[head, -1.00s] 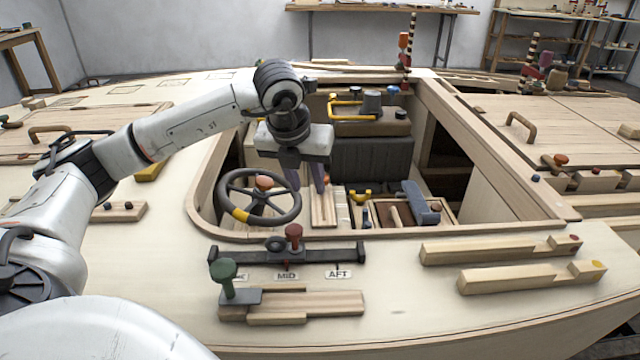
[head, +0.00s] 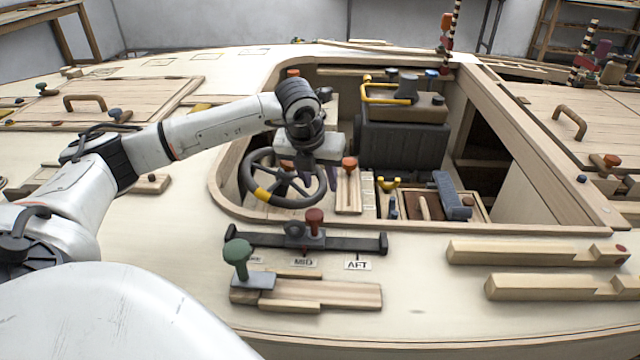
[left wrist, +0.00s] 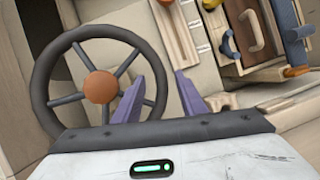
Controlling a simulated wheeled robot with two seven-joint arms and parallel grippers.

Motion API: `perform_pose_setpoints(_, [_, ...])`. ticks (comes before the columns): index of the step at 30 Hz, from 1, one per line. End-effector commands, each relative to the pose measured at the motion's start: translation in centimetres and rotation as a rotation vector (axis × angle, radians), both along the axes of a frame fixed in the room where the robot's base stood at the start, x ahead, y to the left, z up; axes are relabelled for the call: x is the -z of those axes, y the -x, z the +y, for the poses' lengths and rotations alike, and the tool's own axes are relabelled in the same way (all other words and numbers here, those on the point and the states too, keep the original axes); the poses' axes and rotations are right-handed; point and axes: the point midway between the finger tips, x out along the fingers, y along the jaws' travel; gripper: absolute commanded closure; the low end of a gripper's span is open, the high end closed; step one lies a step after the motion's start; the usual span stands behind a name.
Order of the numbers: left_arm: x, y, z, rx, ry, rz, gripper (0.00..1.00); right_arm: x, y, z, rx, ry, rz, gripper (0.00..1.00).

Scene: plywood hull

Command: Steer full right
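The dark steering wheel (head: 250,178) sits in the cockpit opening, with a yellow mark (head: 263,194) at the lower left of its rim. My left gripper (head: 322,175) is at the wheel's right side and hides part of the rim and the hub. In the left wrist view the wheel (left wrist: 45,80) shows its spokes and orange hub (left wrist: 100,87). There the purple fingers (left wrist: 166,66) are apart, with the right part of the rim appearing between them. I cannot tell how deep they reach. No grip on the rim shows. My right gripper is out of view.
A wooden slide with an orange knob (head: 349,164) stands just right of the wheel. In front is a dark rail with a red knob (head: 314,220) and a green-knobbed lever (head: 238,252).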

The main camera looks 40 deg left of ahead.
Motion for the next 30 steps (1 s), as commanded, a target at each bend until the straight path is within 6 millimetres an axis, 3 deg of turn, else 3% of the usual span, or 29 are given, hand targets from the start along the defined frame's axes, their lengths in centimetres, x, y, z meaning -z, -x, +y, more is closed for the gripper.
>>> perform_pose_setpoints(4, [1.17,-0.46,0.2,0.0,0.0,-0.001,0.62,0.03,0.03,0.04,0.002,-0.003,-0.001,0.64])
perform_pose_setpoints(13, [1.41,-0.56,0.25,0.0,-0.001,0.0,0.62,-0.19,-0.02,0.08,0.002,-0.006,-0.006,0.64])
perform_pose_setpoints(14, [1.41,-0.56,0.25,0.0,-0.001,0.0,0.64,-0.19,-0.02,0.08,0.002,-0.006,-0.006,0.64])
perform_pose_setpoints(21, [1.38,-0.56,0.24,0.0,0.0,-0.001,1.0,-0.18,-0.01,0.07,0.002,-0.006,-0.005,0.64])
perform_pose_setpoints(30, [1.31,-0.86,-0.3,0.022,0.003,0.002,1.0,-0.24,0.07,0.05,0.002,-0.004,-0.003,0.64])
